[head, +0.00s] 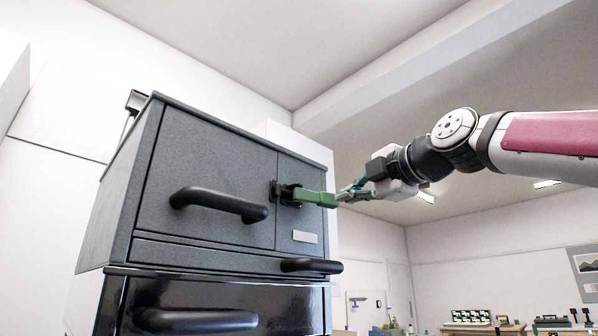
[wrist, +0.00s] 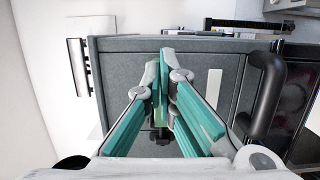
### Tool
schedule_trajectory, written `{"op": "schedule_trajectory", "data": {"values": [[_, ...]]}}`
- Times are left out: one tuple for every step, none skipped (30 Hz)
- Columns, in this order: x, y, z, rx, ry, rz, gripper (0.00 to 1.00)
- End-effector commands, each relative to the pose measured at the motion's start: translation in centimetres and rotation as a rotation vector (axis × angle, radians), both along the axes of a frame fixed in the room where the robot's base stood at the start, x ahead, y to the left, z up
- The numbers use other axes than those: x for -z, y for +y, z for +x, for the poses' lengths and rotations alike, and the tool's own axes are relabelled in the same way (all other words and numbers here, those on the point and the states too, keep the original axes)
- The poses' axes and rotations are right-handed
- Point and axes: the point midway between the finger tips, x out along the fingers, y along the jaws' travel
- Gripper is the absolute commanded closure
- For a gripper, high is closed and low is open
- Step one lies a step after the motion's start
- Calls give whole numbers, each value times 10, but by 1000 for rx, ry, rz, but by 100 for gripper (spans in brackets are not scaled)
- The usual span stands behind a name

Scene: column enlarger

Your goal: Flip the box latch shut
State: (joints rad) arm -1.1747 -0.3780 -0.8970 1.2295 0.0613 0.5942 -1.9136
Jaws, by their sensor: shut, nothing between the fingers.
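The dark grey box (head: 215,165) stands in the head view with its front towards me. Its latch (head: 315,198) is a green lever on a black mount at the right of the front, and it sticks out from the face towards the right. My gripper (head: 345,193) is shut and empty, its fingertips at the lever's free end in the picture. I cannot tell whether they touch it. In the wrist view my gripper's teal and grey fingers (wrist: 163,72) come together in front of the box's grey face (wrist: 125,72).
A black bar handle (head: 220,204) juts from the box's front left of the latch, and another (head: 312,266) lies below. A glossy black unit (head: 215,300) with its own handle is underneath. A pale label (head: 305,237) sits below the latch. The space right of the box is open.

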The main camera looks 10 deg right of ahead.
Motion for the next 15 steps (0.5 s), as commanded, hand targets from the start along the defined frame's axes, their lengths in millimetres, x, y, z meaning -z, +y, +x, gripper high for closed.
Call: {"op": "schedule_trajectory", "data": {"values": [[0,1,0,-16,0,1,100],[0,1,0,-24,0,1,100],[0,1,0,-32,0,1,100],[0,1,0,-37,1,2,100],[0,1,0,-41,1,2,100],[0,1,0,-47,0,1,100],[0,1,0,-50,0,0,100],[0,1,0,-53,0,0,100],[0,1,0,-56,0,0,100],[0,2,0,-58,0,0,100],[0,2,0,-60,1,0,100],[0,2,0,-61,1,0,100],[0,2,0,-62,1,0,100],[0,2,0,-62,1,0,100],[0,2,0,-63,1,0,100]]}}
